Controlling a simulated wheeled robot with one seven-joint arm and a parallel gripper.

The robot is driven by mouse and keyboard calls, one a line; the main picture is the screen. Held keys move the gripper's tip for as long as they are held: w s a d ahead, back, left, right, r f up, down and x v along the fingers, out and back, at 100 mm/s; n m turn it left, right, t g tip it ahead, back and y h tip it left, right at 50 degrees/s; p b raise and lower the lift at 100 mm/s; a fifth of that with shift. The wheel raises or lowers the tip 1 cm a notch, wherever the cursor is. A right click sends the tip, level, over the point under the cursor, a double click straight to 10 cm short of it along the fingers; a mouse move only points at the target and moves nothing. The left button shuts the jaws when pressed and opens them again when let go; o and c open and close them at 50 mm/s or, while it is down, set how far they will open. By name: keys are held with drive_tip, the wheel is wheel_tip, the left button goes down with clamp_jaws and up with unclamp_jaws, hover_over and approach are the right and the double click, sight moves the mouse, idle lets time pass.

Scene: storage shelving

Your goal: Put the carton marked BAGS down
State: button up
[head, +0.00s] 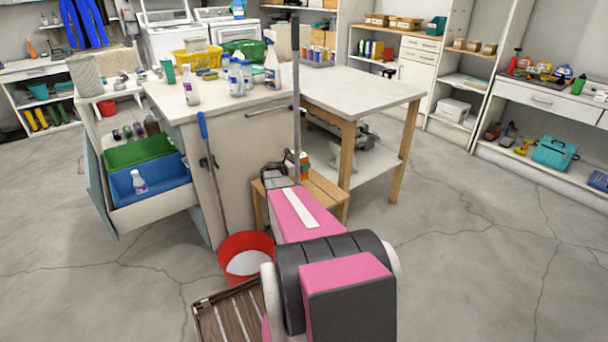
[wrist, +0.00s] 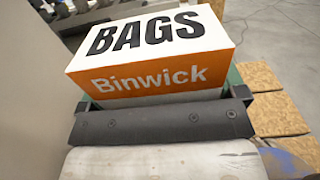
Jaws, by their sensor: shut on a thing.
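The carton marked BAGS (wrist: 150,50) fills the upper middle of the wrist view, with a white top and an orange side reading "Binwick". My gripper (wrist: 165,110) is shut on it. In the head view, a small orange and white part of the carton (head: 304,166) shows beside my gripper (head: 284,170), over a low wooden stool (head: 325,190). The stool's slats (wrist: 270,105) show to the right of the carton in the wrist view. I cannot tell whether the carton's underside touches the stool. My arm and gripper hide part of the carton and stool.
A white cabinet (head: 235,175) stands behind and left of the stool, with bottles on its top and an open drawer of bins (head: 150,200). A grey table (head: 370,90) is behind right. A red bucket (head: 246,254) stands on the floor. Floor on the right is clear.

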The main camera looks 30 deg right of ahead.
drive_tip(key=shift+s+d+f, duration=0.65)
drive_tip(key=shift+s+f, duration=0.05)
drive_tip(key=shift+s, duration=0.1)
drive_tip(key=shift+f, duration=1.95)
drive_tip(key=o, duration=0.6)
drive_tip(key=shift+f, duration=0.1)
